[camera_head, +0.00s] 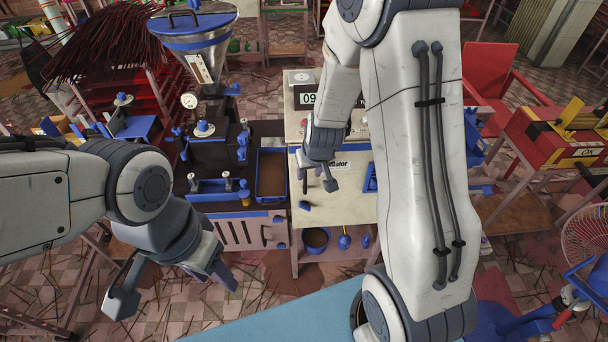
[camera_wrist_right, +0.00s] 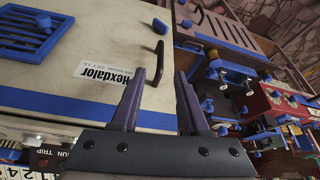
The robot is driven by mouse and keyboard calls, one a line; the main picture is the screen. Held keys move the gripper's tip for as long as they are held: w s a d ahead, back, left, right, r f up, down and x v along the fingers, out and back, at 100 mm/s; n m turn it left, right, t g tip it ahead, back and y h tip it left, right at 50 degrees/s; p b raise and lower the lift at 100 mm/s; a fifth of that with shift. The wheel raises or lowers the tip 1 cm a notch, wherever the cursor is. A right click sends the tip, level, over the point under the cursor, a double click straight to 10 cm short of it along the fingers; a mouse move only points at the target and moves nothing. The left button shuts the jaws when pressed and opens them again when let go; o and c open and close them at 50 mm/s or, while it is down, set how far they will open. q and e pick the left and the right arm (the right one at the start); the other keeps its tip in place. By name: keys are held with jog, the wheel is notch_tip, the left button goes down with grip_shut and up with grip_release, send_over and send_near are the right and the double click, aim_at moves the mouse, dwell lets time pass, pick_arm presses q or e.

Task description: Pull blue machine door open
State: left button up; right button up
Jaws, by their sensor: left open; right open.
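The machine door is a cream panel (camera_wrist_right: 95,65) with blue trim, a blue vent grille and a "Hexdalor" label in the right wrist view. It also shows in the head view (camera_head: 340,205), partly behind my right arm, and looks closed. Its black bar handle (camera_wrist_right: 157,62) stands up near the panel's edge. My right gripper (camera_head: 316,184) is over the door, open and empty. In the right wrist view, its fingers (camera_wrist_right: 168,76) point toward the handle, with the left fingertip close to it; contact cannot be told. My left gripper (camera_head: 172,287) is open and empty, low at the left.
A dark extruder with a metal hopper (camera_head: 196,38) stands left of the door, with a blue-rimmed tray (camera_head: 271,175) between them. A low shelf below holds a bucket (camera_head: 316,239). A red chair (camera_head: 490,85) and a fan (camera_head: 585,235) are at the right.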

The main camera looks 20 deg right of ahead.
aim_at(306, 183)
jog(key=b+x, duration=0.2)
jog(key=x, duration=0.3)
jog(key=shift+s, duration=0.15)
jog(key=x, duration=0.3)
jog(key=shift+w+f, duration=0.25)
jog(key=shift+f, duration=0.05)
jog(key=shift+x, duration=0.8)
grip_shut()
